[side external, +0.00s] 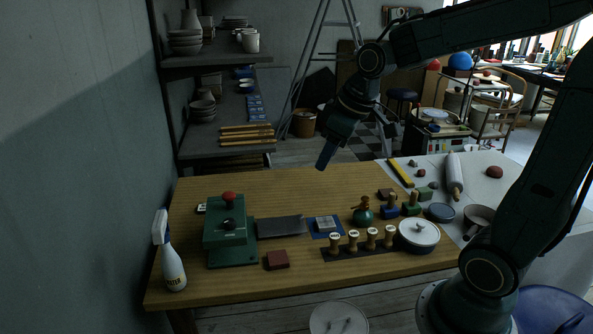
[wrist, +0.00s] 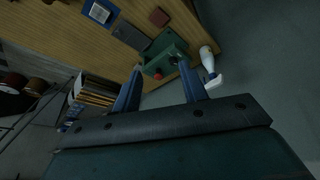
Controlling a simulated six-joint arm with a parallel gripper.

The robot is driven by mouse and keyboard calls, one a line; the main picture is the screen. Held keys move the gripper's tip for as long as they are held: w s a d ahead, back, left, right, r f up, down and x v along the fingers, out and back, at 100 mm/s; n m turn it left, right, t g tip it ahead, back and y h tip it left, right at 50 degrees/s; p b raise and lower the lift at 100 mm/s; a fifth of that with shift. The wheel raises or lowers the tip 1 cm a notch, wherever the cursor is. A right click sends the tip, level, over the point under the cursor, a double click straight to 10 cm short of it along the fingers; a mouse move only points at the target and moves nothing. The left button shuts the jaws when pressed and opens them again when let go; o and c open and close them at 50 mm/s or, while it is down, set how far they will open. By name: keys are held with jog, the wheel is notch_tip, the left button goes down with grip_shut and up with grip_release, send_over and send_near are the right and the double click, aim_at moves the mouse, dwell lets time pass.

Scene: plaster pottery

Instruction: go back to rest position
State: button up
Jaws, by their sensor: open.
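My gripper (side external: 326,157) hangs above the back part of the wooden table (side external: 290,185) in the side view, well clear of everything on it. In the wrist view my gripper (wrist: 160,75) shows two blue fingers spread apart with nothing held between them. Beyond the fingers, the green press with a red knob (wrist: 172,52) shows on the table, apart from them. The green press also stands at the table's left in the side view (side external: 229,240).
A white spray bottle (side external: 170,255) stands at the table's left edge. Shelves (side external: 220,150) rise at the back left. The table's back middle is clear.

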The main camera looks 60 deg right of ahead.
jog(key=s+a+r+m, duration=0.1)
jog(key=s+a, duration=0.2)
jog(key=s, duration=0.4)
jog(key=s+a+r+m+t, duration=0.1)
jog(key=s+a, duration=0.2)
jog(key=s, duration=0.5)
